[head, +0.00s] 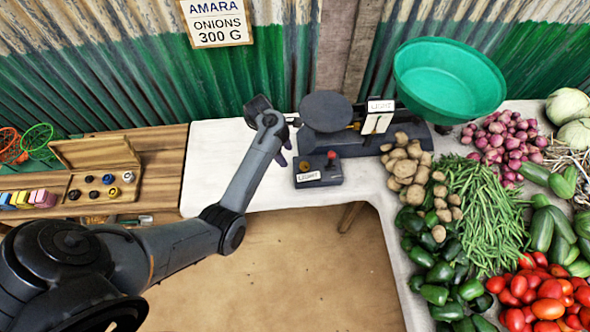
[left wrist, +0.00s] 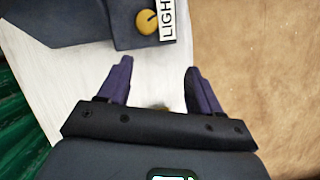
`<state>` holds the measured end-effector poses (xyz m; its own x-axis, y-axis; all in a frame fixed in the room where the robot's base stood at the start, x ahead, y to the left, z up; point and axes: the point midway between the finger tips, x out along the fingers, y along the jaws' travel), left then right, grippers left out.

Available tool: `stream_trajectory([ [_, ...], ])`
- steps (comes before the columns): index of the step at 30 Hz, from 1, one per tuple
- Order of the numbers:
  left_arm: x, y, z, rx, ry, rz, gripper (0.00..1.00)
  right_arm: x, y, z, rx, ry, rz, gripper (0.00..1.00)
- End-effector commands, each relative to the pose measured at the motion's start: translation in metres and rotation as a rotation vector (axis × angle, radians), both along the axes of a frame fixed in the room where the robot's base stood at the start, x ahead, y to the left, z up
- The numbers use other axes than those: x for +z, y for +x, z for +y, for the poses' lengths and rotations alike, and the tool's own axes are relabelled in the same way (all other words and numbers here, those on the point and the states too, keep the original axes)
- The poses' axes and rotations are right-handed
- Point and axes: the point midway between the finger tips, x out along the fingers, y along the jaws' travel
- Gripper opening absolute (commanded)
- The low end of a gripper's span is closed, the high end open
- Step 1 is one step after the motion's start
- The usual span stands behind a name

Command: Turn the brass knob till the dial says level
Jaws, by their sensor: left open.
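The balance has a dark round plate (head: 326,110) on the left and a green bowl (head: 450,82) on the right. Its white dial (head: 376,123) stands between them under a small card whose writing is too small to read surely. In front is a dark control box (head: 328,172) with a red knob (head: 331,155) and a brass knob (head: 304,166). A label (head: 308,176) on it seems to read LIGHT. The brass knob also shows in the left wrist view (left wrist: 147,21), beyond the fingertips. My left gripper (head: 290,140) is open and empty, left of the box, apart from the knob (left wrist: 158,68).
Potatoes (head: 407,165), onions (head: 505,140), green beans (head: 485,210), peppers and tomatoes (head: 545,300) crowd the right. A wooden case (head: 100,180) of weights lies on the left table. The white counter (head: 215,160) is bare left of the box. A sign (head: 216,22) reads AMARA ONIONS 300 G.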

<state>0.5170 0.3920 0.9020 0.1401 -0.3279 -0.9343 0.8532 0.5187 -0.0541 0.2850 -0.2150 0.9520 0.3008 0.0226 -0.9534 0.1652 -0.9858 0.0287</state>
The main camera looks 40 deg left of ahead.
Motion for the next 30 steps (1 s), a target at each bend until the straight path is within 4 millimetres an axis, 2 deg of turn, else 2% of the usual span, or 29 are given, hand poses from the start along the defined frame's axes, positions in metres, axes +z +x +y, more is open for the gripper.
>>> stream_trajectory([
  [1, 0.002, 0.012, -0.001, -0.001, -0.001, -0.027, 0.65, -0.010, 0.001, -0.002, 0.001, -0.004, -0.004, 0.43],
  [3, 0.008, 0.021, -0.002, -0.003, -0.001, -0.047, 0.65, -0.012, 0.002, -0.004, 0.001, -0.010, -0.007, 0.43],
  [8, 0.005, 0.029, -0.005, -0.002, -0.001, -0.064, 0.65, -0.017, 0.003, -0.005, 0.003, -0.014, -0.011, 0.43],
  [21, -0.059, 0.042, -0.027, -0.005, -0.001, -0.062, 0.65, -0.049, 0.001, -0.001, -0.001, -0.002, -0.006, 0.43],
  [30, -0.082, 0.047, -0.036, -0.006, 0.000, -0.063, 0.65, -0.060, 0.001, 0.000, -0.003, 0.003, -0.005, 0.43],
])
